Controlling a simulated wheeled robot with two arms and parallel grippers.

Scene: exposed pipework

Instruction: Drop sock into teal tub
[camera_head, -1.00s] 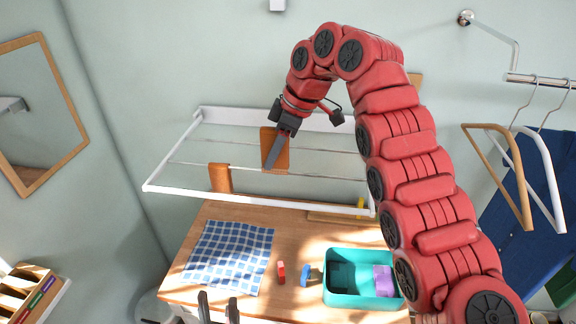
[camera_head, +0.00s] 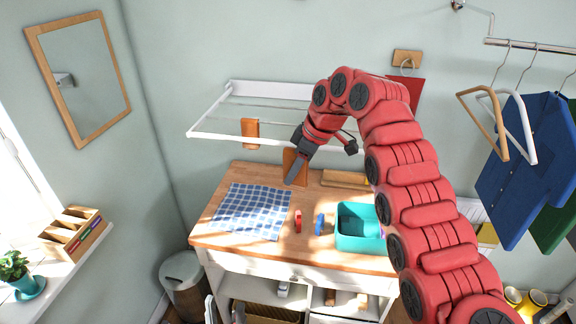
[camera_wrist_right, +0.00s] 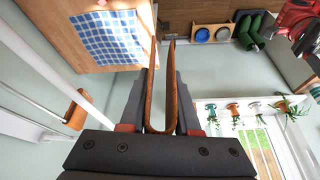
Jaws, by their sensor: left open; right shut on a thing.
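My right gripper (camera_head: 293,180) is shut on an orange-brown sock (camera_head: 289,157), which hangs in front of the rack and over the table. In the right wrist view the sock (camera_wrist_right: 149,85) shows as a folded strip at the dark fingers. The teal tub (camera_head: 360,244) stands on the table, to the right of and below the held sock; its right side is hidden by my right arm. A second orange-brown sock (camera_head: 250,134) hangs on the rack's front rail; it also shows in the wrist view (camera_wrist_right: 76,108).
The white wall rack (camera_head: 205,135) is behind the sock. On the wooden table (camera_head: 265,252) lie a blue checked cloth (camera_head: 252,210), a red object (camera_head: 298,221) and a blue object (camera_head: 319,223). Shirts (camera_head: 525,155) hang at the right. A bin (camera_head: 183,275) stands on the floor.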

